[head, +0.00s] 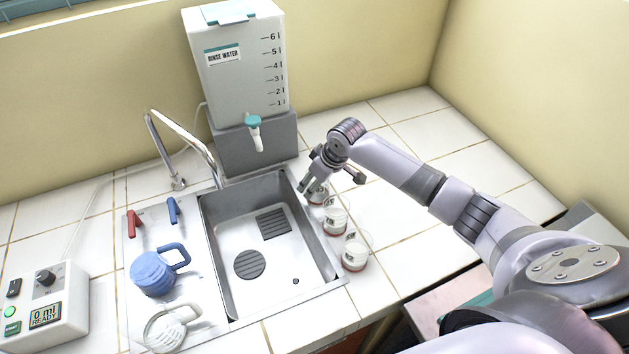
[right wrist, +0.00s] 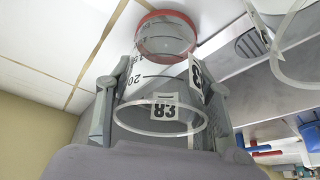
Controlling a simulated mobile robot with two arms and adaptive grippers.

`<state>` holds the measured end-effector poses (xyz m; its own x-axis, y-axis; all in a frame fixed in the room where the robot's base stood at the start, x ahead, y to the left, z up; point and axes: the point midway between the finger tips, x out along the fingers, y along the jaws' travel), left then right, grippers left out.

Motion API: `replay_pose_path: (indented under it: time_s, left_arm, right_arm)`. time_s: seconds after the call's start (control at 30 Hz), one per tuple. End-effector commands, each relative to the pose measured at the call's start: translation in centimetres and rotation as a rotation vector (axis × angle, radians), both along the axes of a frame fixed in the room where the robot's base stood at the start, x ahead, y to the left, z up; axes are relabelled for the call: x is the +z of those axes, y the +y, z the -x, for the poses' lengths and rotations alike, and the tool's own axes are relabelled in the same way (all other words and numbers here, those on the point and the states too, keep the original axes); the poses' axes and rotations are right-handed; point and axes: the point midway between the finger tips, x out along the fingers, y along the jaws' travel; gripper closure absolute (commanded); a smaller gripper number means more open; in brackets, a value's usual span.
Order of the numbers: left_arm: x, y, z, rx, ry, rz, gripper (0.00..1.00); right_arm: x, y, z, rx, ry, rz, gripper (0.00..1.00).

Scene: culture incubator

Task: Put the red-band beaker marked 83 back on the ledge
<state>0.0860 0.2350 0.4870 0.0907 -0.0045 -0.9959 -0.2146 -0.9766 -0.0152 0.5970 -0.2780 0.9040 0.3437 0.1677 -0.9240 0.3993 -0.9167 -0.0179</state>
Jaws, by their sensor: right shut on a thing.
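The red-band beaker marked 83 (right wrist: 150,78) is clear glass with a red band near its base and black 83 labels. My right gripper (right wrist: 163,100) is shut on it, with one finger on each side. In the head view the same beaker (head: 319,193) shows small under my right gripper (head: 313,187), partly hidden by the fingers, at the right rim of the sink. It looks about upright. I cannot tell whether its base touches the surface. My left gripper is not in view.
Two more red-band beakers, a middle one (head: 335,219) and a near one (head: 355,252), stand in a row along the right of the sink (head: 262,301). A rinse water tank (head: 237,75) stands behind.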

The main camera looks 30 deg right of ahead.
Motion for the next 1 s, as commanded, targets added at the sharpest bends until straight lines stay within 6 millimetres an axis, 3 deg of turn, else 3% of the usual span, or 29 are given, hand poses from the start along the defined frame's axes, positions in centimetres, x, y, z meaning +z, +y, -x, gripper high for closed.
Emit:
replay_pose_path:
  time_s: [0.13,0.17,0.4,0.77,1.0]
  left_arm:
    - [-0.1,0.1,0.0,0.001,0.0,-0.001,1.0]
    - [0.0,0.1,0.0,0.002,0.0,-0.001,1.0]
    - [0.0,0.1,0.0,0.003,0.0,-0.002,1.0]
    - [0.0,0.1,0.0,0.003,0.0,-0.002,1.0]
    - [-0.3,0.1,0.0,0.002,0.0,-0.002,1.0]
  right_arm:
    - [-0.3,0.0,0.0,-0.001,0.0,0.0,0.97]
    - [-0.3,0.0,0.0,-0.001,0.0,0.0,0.52]
    - [-0.2,0.0,0.0,-0.001,0.0,0.0,0.36]
    - [-0.1,0.0,0.0,-0.001,0.0,0.0,0.32]
    - [2.5,-0.6,0.8,0.0,-0.004,0.001,0.32]
